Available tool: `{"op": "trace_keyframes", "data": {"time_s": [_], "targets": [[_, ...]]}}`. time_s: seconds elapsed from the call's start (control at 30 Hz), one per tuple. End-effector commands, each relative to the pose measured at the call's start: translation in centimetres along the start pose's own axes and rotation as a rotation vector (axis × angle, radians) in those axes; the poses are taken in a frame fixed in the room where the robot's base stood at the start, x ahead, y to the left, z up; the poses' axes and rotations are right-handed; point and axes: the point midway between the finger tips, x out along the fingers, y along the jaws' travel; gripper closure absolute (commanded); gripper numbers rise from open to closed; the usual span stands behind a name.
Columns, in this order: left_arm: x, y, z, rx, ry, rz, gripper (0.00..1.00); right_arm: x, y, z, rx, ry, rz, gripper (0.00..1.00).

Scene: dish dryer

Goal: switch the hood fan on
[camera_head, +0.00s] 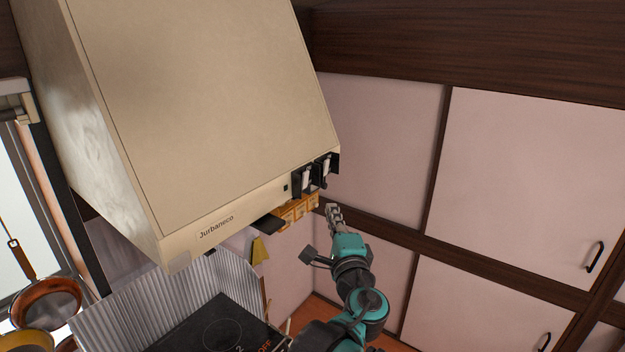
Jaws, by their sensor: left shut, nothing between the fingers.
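The cream range hood (200,90), with "Jurbaneco" on its front lip, fills the upper left of the head view. Two dark switch housings with pale levers sit at the right end of its lip, a left switch (303,180) and a right switch (325,170). A small dark square lies left of them. My left gripper (333,210) is shut and empty, pointing up just below the right switch. It appears apart from the switches, though the depth gap is hard to judge. My right gripper is out of view.
Orange-yellow hooks or holders (297,210) hang under the hood beside my left gripper. A cooktop (220,325) and a corrugated metal screen (175,300) are below. Pans (45,300) hang at the lower left. Pink cabinet panels (520,190) fill the right.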

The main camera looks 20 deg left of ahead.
Motion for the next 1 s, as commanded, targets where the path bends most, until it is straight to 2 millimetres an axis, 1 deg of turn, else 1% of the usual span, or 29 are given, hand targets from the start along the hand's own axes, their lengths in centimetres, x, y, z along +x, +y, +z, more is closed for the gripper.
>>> {"op": "trace_keyframes", "data": {"time_s": [0.17,0.27,0.37,0.6,0.67,0.7,0.8,1.0], "targets": [[0.7,-0.1,0.0,-0.001,-0.001,0.001,1.00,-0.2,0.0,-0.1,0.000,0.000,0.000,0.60],[2.0,-0.1,0.1,0.000,-0.004,0.001,1.00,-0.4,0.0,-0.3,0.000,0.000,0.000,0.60],[3.9,-0.2,0.1,-0.001,-0.005,0.002,1.00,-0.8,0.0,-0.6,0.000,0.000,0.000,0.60],[9.2,-0.2,0.1,0.000,-0.003,0.002,1.00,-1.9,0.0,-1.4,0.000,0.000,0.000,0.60],[10.3,-0.2,0.2,0.000,-0.004,0.001,1.00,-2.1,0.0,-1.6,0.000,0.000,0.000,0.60],[10.8,-0.2,0.7,0.000,-0.004,0.001,1.00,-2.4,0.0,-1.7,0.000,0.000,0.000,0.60],[11.8,-0.2,1.8,-0.001,-0.003,0.002,1.00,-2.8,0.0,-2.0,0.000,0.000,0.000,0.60],[12.8,0.0,2.8,-0.001,-0.002,0.002,1.00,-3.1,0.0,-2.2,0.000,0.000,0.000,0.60]]}}
